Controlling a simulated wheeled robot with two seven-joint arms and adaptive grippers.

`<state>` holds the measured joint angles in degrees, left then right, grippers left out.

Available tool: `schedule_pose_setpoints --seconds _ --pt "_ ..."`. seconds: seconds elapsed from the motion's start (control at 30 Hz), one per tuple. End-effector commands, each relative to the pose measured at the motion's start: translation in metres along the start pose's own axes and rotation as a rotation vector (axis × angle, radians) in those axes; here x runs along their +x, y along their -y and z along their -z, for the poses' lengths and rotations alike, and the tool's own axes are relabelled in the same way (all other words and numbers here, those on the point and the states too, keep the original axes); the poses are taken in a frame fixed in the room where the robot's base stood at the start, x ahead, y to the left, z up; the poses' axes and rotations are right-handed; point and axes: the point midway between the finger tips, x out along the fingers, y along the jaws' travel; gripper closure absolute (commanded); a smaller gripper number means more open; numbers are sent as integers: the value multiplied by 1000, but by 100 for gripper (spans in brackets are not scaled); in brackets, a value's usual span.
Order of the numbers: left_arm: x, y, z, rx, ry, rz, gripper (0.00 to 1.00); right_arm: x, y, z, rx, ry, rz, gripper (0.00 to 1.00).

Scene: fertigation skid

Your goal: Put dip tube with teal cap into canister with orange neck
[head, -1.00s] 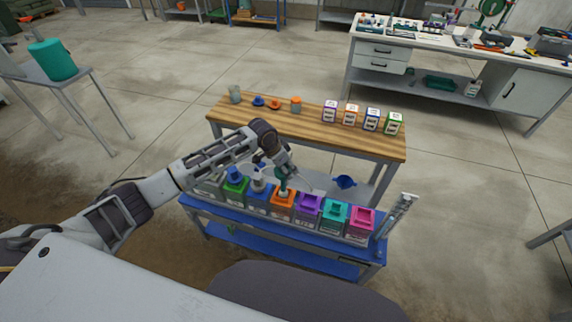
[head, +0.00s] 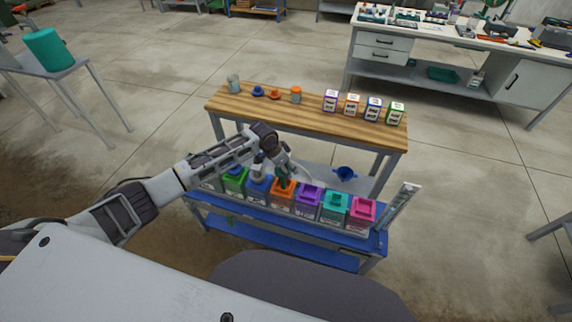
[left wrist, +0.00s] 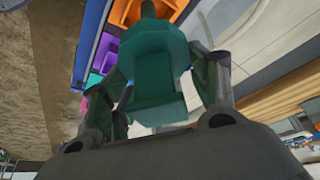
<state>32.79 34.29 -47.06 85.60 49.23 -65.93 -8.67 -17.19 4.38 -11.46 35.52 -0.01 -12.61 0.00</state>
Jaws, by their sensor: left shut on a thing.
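My left gripper (head: 283,174) is shut on the teal cap (left wrist: 154,80) of the dip tube, which fills the middle of the left wrist view. The canister with orange neck (head: 283,193) stands in the row on the blue bench. The cap is directly over the orange neck, and the neck also shows beyond it in the left wrist view (left wrist: 125,14). The tube below the cap is mostly hidden, and I cannot tell how deep it sits in the canister. My right gripper is not in view.
Canisters with green (head: 235,178), blue (head: 259,184), purple (head: 308,198), teal (head: 335,206) and pink (head: 362,212) necks stand close beside it. A clear rack (head: 403,205) stands at the right end. Behind is a wooden table (head: 300,118) with small boxes and cups.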

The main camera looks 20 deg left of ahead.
Motion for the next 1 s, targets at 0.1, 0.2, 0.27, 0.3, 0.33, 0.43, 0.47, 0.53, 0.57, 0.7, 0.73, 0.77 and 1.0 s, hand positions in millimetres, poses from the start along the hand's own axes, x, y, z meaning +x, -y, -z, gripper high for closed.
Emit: schedule_pose_setpoints --seconds 0.1,0.2,0.27,0.3,0.33,0.43,0.47,0.53,0.57,0.7,0.73,0.77,1.0 --pt "8 0 -3 0 0 0 84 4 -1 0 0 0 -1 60" --pt "14 0 -6 0 1 -1 84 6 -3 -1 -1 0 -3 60" --pt "17 -1 -7 0 1 -1 84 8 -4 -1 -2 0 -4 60" --pt "19 -1 -8 0 1 -1 84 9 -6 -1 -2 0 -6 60" --pt "21 -1 -9 0 1 -1 84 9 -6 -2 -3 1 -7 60" --pt "27 -1 -11 0 1 -1 84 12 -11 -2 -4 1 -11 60" --pt "28 0 -12 -1 0 -1 84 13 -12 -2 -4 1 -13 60" --pt "32 0 -13 -1 0 -1 84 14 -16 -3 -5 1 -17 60" --pt "34 0 -14 -1 0 -1 84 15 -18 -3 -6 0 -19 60" --pt "41 0 -17 -1 0 -1 84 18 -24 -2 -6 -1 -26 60" --pt "43 0 -18 -1 0 -1 84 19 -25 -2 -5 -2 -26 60" --pt "45 0 -18 -1 0 -1 84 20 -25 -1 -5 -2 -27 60" --pt "58 0 -24 0 0 -1 84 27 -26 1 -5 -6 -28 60"
